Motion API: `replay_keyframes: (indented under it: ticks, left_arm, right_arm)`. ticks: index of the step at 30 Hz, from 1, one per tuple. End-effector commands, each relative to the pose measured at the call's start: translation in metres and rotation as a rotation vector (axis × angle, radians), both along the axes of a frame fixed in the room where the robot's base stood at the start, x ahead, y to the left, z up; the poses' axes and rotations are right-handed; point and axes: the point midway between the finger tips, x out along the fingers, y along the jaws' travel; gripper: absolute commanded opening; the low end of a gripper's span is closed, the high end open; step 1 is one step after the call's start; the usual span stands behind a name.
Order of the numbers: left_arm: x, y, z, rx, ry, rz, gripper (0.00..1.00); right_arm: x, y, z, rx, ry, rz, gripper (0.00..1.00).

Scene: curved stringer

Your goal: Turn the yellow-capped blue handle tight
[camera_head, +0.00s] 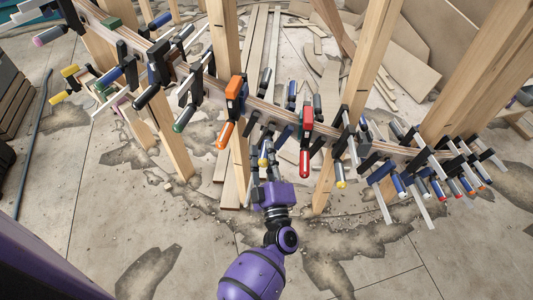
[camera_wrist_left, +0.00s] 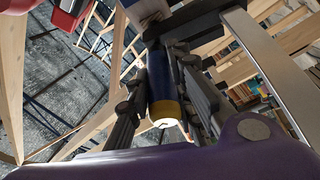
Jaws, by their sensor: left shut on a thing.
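The blue handle with the yellow cap (camera_wrist_left: 164,95) belongs to a bar clamp on the curved stringer (camera_head: 270,108). My left gripper (camera_head: 265,165) is shut on this handle, from below in the head view. In the left wrist view the dark fingers of my left gripper (camera_wrist_left: 167,105) stand on both sides of the handle, and the yellow cap end points toward my palm. In the head view the handle (camera_head: 263,158) is mostly hidden between the fingers. My right gripper is not in view.
An orange clamp (camera_head: 235,88) stands to the left and a red-handled clamp (camera_head: 306,140) to the right, both close by. Many other clamps line the stringer. Wooden posts (camera_head: 224,40) rise around it. Offcuts and boards (camera_head: 440,35) lie behind. The floor in front is clear.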

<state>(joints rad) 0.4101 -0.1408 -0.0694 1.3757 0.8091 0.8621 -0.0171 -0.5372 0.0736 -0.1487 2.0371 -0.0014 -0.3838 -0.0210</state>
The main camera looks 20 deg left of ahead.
Motion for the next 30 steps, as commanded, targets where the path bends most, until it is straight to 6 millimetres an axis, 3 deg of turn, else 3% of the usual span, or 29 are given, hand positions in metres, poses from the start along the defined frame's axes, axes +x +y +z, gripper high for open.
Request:
replay_keyframes:
  ticks: [12, 30]
  left_arm:
    - [0.0013, -0.0009, 0.0026, 0.252, 0.036, -0.001, 0.0]
    - [0.0017, -0.002, 0.0036, 0.314, 0.045, -0.002, 0.0]
  right_arm:
    - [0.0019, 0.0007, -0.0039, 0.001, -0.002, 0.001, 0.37]
    - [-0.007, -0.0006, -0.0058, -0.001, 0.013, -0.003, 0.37]
